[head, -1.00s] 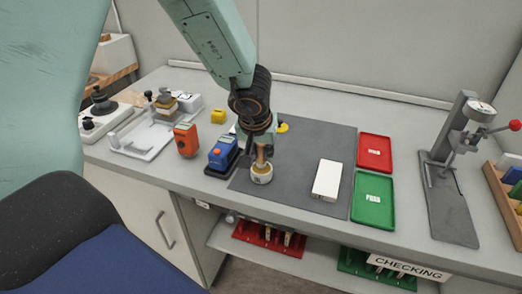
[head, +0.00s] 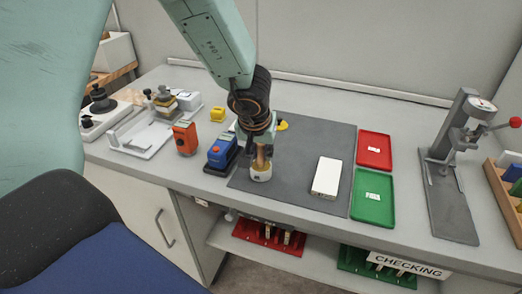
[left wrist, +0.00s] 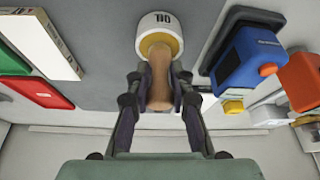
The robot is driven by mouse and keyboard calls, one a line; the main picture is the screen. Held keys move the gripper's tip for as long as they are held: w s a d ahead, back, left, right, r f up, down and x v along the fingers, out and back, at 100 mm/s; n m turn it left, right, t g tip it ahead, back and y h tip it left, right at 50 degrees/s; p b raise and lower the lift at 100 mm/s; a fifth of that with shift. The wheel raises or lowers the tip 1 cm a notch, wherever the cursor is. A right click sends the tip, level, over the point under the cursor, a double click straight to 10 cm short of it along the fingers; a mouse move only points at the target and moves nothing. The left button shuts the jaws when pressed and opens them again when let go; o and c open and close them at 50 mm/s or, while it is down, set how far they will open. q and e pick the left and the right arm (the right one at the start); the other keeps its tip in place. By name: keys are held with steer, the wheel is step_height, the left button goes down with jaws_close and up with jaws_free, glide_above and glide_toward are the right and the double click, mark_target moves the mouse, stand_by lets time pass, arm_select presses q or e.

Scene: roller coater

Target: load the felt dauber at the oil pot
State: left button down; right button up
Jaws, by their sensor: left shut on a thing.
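The oil pot (head: 261,173) is a small white pot on the front left part of the dark grey mat. In the left wrist view the oil pot (left wrist: 154,20) shows its "OIL" lettering and a yellowish inside. My left gripper (head: 262,150) is directly above the pot, pointing down. In the left wrist view my left gripper (left wrist: 160,100) is shut on the felt dauber (left wrist: 160,78), a tan wooden handle. The dauber's lower end is at the pot's mouth; its felt tip is hidden there. My right gripper is not in view.
A blue device (head: 221,151) stands close left of the pot, with an orange device (head: 185,137) beyond it. A white block (head: 327,178) lies on the mat (head: 300,150). Red (head: 374,150) and green (head: 373,198) trays lie right of it. A gauge stand (head: 455,170) stands farther right.

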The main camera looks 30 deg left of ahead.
arm_select(q)
steer(key=shift+p, duration=0.3)
stand_by(1.4)
step_height(320, 180, up, 7)
steer(key=p, duration=0.9)
steer(key=shift+f, duration=0.1)
stand_by(1.0)
